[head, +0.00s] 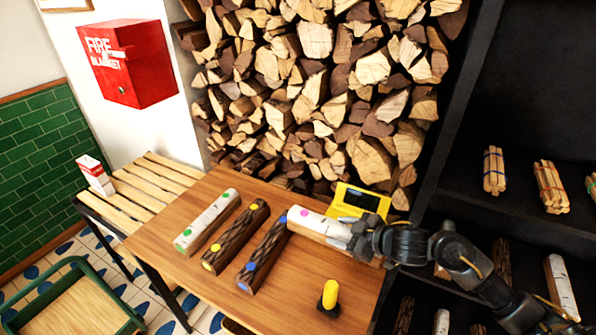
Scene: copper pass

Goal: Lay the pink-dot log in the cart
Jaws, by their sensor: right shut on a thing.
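The pink-dot log (322,224) has pale white bark and a pink dot near its left end. It lies across the right part of the wooden table, near the back, in the head view. My right gripper (354,236) comes in from the right and is shut on the log's right part, hiding some of it. I cannot tell whether the log touches the table. A green-framed thing with a wooden bottom (68,302), cut off at the lower left, may be the cart; it looks empty. My left gripper is not in view.
On the table (190,274) lie a green-dot pale log (210,220), a yellow-dot dark log (236,236) and a blue-dot dark log (262,256). A yellow device (361,199) and a yellow-topped object (329,296) stand near my right gripper. A slatted bench (150,185) adjoins the left.

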